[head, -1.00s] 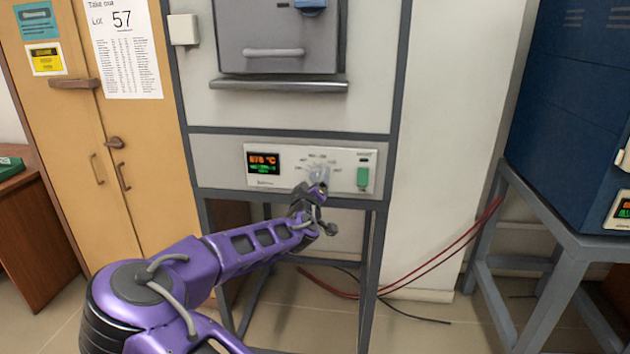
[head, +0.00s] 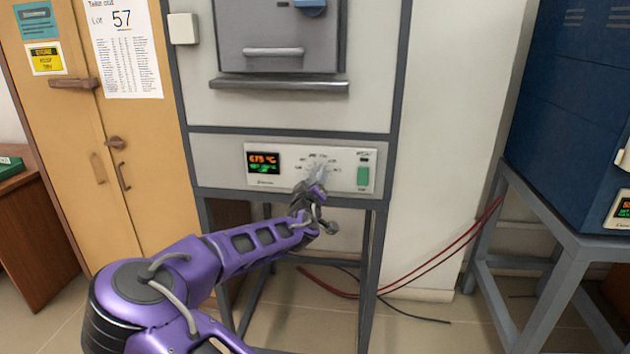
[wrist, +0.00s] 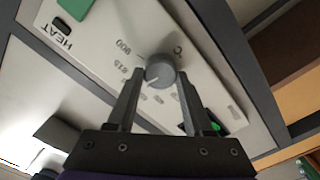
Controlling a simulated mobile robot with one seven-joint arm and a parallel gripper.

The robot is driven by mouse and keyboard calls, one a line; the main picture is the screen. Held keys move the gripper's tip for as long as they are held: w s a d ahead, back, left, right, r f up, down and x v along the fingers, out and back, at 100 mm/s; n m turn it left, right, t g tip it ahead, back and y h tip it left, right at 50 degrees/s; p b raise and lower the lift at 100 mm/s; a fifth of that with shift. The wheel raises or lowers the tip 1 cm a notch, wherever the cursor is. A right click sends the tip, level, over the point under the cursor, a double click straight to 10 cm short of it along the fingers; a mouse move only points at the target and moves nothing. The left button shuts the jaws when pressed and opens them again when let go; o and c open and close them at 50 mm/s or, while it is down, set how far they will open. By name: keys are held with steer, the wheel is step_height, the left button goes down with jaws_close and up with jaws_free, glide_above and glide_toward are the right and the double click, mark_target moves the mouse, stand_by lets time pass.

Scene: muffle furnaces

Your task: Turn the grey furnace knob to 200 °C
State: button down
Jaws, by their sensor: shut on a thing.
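The grey furnace knob (head: 319,173) is on the pale control panel (head: 350,156) of the grey furnace. In the wrist view its round face (wrist: 160,71) carries a light pointer line running toward the lower left. Printed scale numbers surround it, one reading 900; the others are too blurred to read surely. My gripper (wrist: 160,74) is shut on the knob, one finger on each side. In the head view my gripper (head: 317,187) reaches it from below and hides its lower part. An orange and green display (head: 264,163) sits left of the knob; its top line looks like about 675 °C.
A green switch (head: 363,177) is right of the knob. The furnace door (head: 276,35) is shut above, with a ledge (head: 279,86) beneath it. A blue furnace (head: 570,110) stands right on a grey stand. Red and black cables (head: 430,265) hang low.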

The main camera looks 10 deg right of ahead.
steer(key=shift+f+n, duration=0.1)
steer(key=shift+n, duration=0.2)
steer(key=n+b, duration=0.2)
steer(key=n, duration=0.2)
steer(key=shift+f+b, duration=0.1)
steer(key=shift+b, duration=0.25)
steer(key=n+b, duration=0.1)
steer(key=n, duration=0.3)
steer(key=shift+a+n+b, duration=0.1)
steer(key=shift+n+b, duration=0.2)
steer(key=shift+b, duration=0.1)
steer(key=n+b, duration=0.1)
steer(key=n, duration=0.3)
steer(key=n+b, duration=0.1)
steer(key=n, duration=0.3)
steer(key=shift+n, duration=0.4)
steer(key=shift+c, duration=1.4)
jaws_free()
